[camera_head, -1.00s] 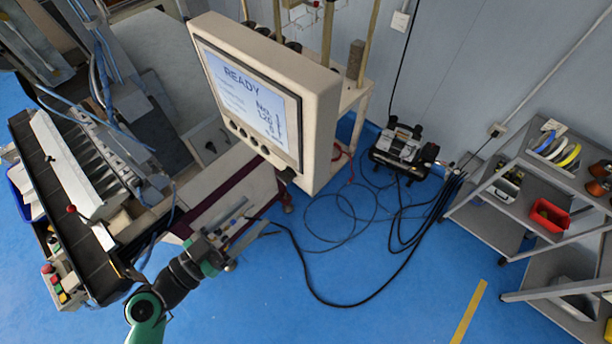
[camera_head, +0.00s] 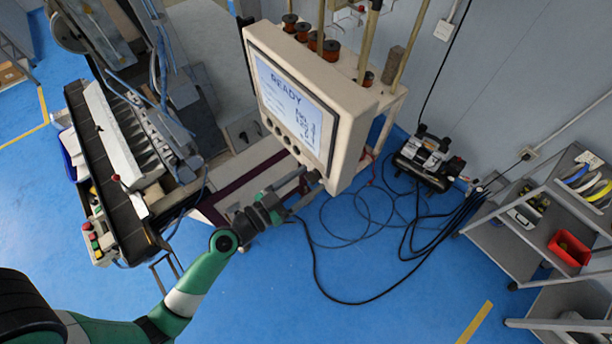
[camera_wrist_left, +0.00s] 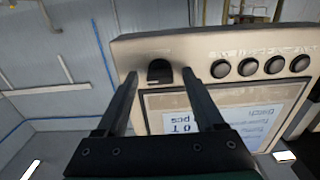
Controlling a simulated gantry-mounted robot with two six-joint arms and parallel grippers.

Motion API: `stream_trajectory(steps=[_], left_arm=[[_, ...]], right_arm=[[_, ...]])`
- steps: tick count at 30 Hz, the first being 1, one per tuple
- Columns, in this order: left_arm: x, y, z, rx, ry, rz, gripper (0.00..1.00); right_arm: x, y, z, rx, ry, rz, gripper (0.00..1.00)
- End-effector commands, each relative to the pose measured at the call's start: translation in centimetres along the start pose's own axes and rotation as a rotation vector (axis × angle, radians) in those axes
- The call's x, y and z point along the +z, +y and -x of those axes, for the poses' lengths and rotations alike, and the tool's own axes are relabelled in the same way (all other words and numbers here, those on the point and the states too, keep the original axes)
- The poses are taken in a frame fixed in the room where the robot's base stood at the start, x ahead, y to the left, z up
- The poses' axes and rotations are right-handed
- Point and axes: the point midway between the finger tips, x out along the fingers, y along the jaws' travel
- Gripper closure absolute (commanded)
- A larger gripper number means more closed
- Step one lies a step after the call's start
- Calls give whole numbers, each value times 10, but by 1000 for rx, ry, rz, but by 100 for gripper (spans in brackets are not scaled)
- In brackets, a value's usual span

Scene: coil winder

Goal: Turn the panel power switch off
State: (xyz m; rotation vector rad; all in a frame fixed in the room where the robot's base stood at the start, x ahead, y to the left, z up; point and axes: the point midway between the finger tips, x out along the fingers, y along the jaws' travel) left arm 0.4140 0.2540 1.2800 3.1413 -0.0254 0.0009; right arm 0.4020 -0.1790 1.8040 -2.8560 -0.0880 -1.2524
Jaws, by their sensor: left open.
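The control panel (camera_head: 345,105) is a beige box with a lit screen (camera_head: 292,102) reading READY. In the left wrist view the panel (camera_wrist_left: 225,42) appears upside down, with a black switch knob (camera_wrist_left: 159,71) beside a row of round buttons (camera_wrist_left: 248,66). My left gripper (camera_head: 302,184) is at the panel's lower edge, below the screen. In the wrist view its open fingers (camera_wrist_left: 160,78) point at the panel, one on each side of the knob. I cannot tell whether they touch it. The knob's exact setting is unclear. My right gripper is out of view.
The winding machine (camera_head: 135,150) stands to the left, with a button box (camera_head: 98,240) at its front. A compressor (camera_head: 428,160) and loose black cables lie on the blue floor to the right. Shelves with a red bin (camera_head: 569,248) stand farther right.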

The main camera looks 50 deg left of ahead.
Motion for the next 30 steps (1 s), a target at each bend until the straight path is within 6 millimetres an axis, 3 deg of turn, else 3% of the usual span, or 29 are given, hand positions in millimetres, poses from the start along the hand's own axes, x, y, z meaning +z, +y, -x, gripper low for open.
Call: stream_trajectory(steps=[8,19,30], left_arm=[[1,0,-2,0,0,0,32],[1,0,-1,0,0,0,98],[1,0,-1,0,0,23,100]], right_arm=[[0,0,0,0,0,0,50],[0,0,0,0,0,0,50],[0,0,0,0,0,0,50]])
